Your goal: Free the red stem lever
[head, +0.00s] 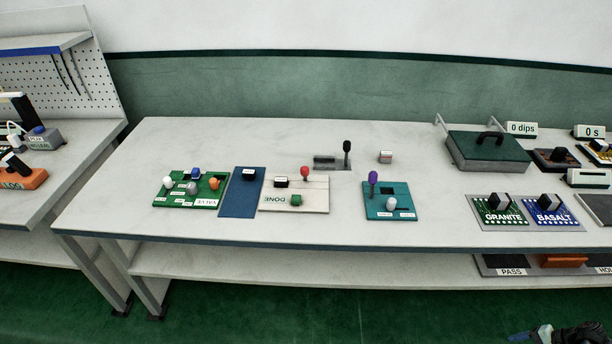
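The red stem lever (305,172) stands upright with a round red knob on a cream board (320,203) near the middle of the table. The board's lettering is upside down and seems to read DONE. My gripper (530,334) shows only partly at the bottom right edge, below the tabletop and far from the lever. Its fingers cannot be made out clearly.
A blue mat (240,200) and a green board (165,200) lie left of the cream board. A black lever (347,150) stands behind; a teal board (400,205) with a purple lever (373,180) is to the right. A lidded box (488,148) stands farther right. The table's back left is clear.

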